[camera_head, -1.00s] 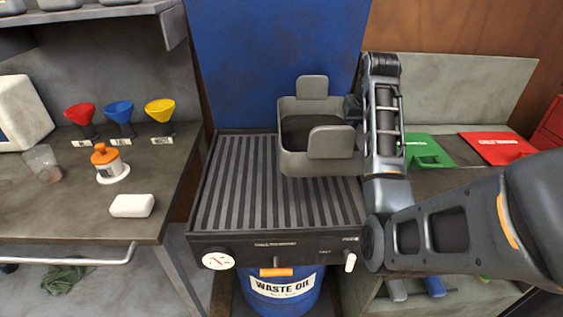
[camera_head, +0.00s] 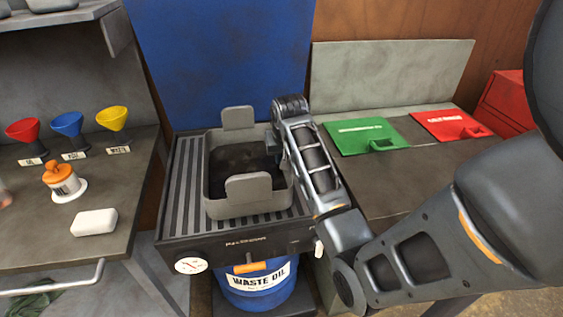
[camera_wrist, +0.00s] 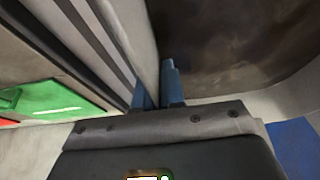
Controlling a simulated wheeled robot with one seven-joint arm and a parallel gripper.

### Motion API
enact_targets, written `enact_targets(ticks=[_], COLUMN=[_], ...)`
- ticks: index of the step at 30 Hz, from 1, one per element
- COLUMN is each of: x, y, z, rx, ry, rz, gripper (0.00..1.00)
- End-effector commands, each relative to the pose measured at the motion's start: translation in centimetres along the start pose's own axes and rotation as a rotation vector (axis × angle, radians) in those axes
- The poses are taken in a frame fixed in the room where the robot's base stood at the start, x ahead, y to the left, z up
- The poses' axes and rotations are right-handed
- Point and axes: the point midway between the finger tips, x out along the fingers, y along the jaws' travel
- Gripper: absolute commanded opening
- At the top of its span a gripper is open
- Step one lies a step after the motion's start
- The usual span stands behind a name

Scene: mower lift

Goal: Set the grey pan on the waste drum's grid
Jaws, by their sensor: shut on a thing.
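The grey pan (camera_head: 249,190), a square tub with two upright tabs and a dark inside, is over the grid (camera_head: 180,205) of the waste drum (camera_head: 258,290). It looks level; I cannot tell whether its base touches the slats or is slightly above them. My gripper (camera_head: 273,143) is at the pan's right side, mostly hidden behind my arm. In the wrist view, my gripper (camera_wrist: 158,92) is shut on the pan's wall, with one finger against the dark stained inside of the pan (camera_wrist: 225,45) and the other outside.
A blue panel (camera_head: 220,60) stands behind the grid. At left, a bench holds red, blue and yellow funnels (camera_head: 113,118), an orange-capped bottle (camera_head: 62,180) and a white block (camera_head: 95,222). At right are green (camera_head: 365,132) and red (camera_head: 450,122) trays on a counter.

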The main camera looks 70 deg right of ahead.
Motion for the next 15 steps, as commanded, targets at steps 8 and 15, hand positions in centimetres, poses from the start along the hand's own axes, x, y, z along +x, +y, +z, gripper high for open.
enact_targets(ticks=[8, 15], x=[2.3, 2.4], y=[0.0, 0.0], z=[0.9, 0.9], rx=[0.001, 0.001], ry=[0.002, 0.003], rz=[-0.001, -0.002], gripper=[0.00, 0.00])
